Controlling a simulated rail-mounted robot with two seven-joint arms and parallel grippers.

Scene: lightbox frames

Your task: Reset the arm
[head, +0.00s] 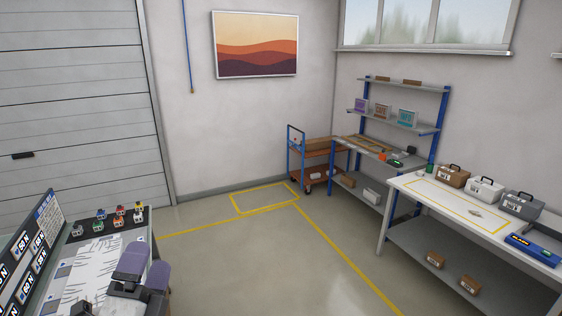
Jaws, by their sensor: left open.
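My left arm (134,262), with purple and grey links, comes in at the bottom left, over the near end of a workbench. My left gripper (83,307) is at the bottom edge of the head view, partly cut off, low over the bench's pale, streaked surface. It is open, and I see nothing held in it. My right arm and gripper are out of view.
The left bench holds a dark mat (108,221) with several small coloured items, and a leaning sign panel (33,247). A white table (418,188) with toolboxes stands right. A blue-framed shelf (402,123) and cart (318,149) stand behind. The yellow-lined floor (270,260) is clear.

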